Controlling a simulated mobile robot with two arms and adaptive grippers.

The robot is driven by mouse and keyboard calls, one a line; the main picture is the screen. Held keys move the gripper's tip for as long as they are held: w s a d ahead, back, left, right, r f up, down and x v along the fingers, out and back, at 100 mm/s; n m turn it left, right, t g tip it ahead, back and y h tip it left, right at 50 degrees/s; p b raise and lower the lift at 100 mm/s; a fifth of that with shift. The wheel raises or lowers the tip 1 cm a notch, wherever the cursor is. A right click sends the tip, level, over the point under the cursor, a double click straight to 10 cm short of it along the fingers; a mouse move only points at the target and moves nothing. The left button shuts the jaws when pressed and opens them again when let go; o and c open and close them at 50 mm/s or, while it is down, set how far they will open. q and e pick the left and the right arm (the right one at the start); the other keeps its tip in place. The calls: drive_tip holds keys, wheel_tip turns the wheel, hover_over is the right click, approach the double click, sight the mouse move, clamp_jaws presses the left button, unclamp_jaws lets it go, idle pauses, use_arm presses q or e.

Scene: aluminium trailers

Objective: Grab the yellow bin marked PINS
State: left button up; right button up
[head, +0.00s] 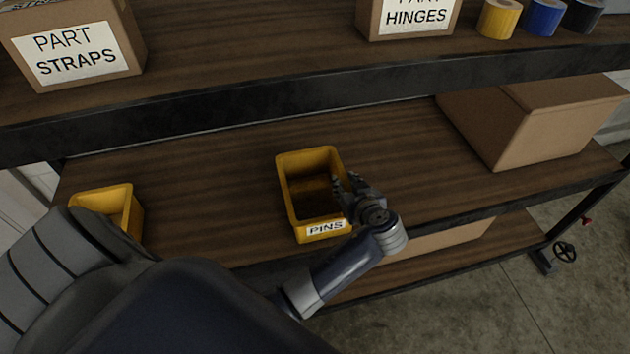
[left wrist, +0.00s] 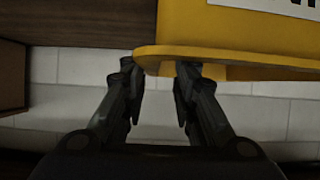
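The yellow bin marked PINS (head: 292,210) stands upright on the middle shelf, near its front edge, label facing forward; it looks empty. My left gripper (head: 348,182) is at the bin's right wall, with its fingertips at the rim. In the left wrist view the fingers (left wrist: 156,66) are spread apart, and the corner of the bin's yellow rim (left wrist: 225,52) shows between and behind them. Part of the white label shows at the upper right there. I cannot tell if a finger touches the bin. My right gripper is not in view.
Another yellow bin (head: 128,212) sits at the left, partly behind my arm. A cardboard box (head: 545,125) stands on the same shelf at the right. The upper shelf (head: 250,95) overhangs behind, holding the STRAPS box (head: 75,50), HINGES box (head: 415,17) and tape rolls (head: 500,18).

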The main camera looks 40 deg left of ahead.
sight(342, 179)
use_arm(q)
drive_tip(key=x, duration=0.5)
drive_tip(key=shift+w+d+f+p, duration=0.15)
drive_tip(key=shift+w+f+p, duration=0.05)
drive_tip(key=shift+p, duration=0.2)
clamp_jaws()
drive_tip(key=shift+r, duration=0.15)
